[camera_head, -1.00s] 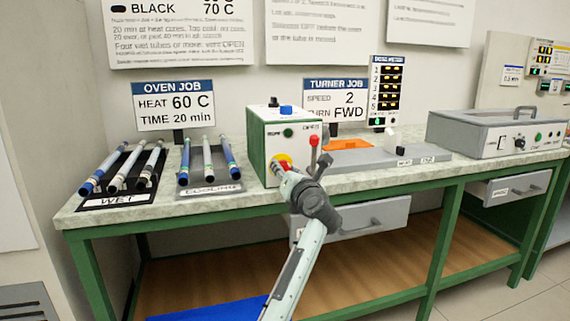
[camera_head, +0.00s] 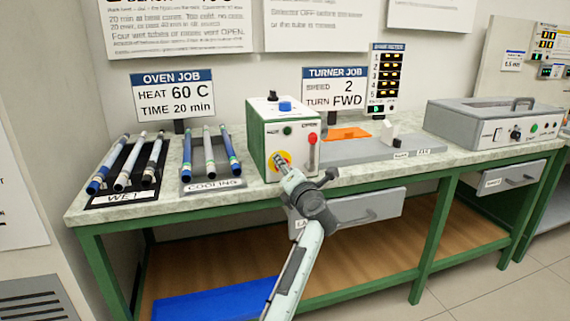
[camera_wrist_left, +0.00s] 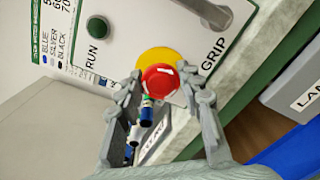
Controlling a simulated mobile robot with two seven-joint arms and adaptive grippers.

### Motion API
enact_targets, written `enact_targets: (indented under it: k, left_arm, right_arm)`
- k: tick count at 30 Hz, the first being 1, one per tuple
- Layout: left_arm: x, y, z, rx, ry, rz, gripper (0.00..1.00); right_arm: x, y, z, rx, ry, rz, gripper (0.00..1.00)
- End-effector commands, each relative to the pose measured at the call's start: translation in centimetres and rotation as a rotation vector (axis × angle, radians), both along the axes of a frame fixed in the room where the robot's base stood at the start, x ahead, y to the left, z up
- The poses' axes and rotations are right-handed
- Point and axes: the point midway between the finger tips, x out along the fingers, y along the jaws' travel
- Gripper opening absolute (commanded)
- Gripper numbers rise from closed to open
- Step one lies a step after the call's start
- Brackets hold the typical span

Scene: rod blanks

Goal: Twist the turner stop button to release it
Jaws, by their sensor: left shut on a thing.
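The turner (camera_head: 284,135) is a green-sided box with a white front on the bench. Its red stop button (camera_wrist_left: 160,80) sits on a yellow disc (camera_wrist_left: 157,59), which also shows low on the front in the head view (camera_head: 287,158). My left gripper (camera_head: 278,160) reaches up to the disc from below and hides the red button there. In the left wrist view the fingers (camera_wrist_left: 162,84) are shut around the button, one on each side. The button's exact turn cannot be told. My right gripper is in neither view.
Tubes lie on the wet rack (camera_head: 115,196) and cooling rack (camera_head: 213,185) to the left. An orange pad (camera_head: 348,133) lies right of the turner. A drawer (camera_head: 365,208) is below.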

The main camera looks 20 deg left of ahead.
Motion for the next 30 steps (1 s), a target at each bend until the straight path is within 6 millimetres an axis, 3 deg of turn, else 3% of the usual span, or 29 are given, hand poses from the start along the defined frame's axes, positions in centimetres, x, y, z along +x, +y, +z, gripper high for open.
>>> enact_targets:
  k: [14,15,20,30]
  left_arm:
    - [0.07,0.3,0.32,0.016,0.005,0.003,0.07]
    - [0.07,0.31,0.33,0.016,0.005,0.003,0.38]
    - [0.04,0.22,0.24,0.015,0.005,0.002,0.58]
    - [0.03,0.09,0.46,0.012,0.005,0.002,0.58]
  right_arm:
    - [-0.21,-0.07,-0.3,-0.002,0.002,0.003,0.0]
    - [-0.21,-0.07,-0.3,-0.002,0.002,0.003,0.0]
    - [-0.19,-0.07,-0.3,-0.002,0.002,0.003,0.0]
    - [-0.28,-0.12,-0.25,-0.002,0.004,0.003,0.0]
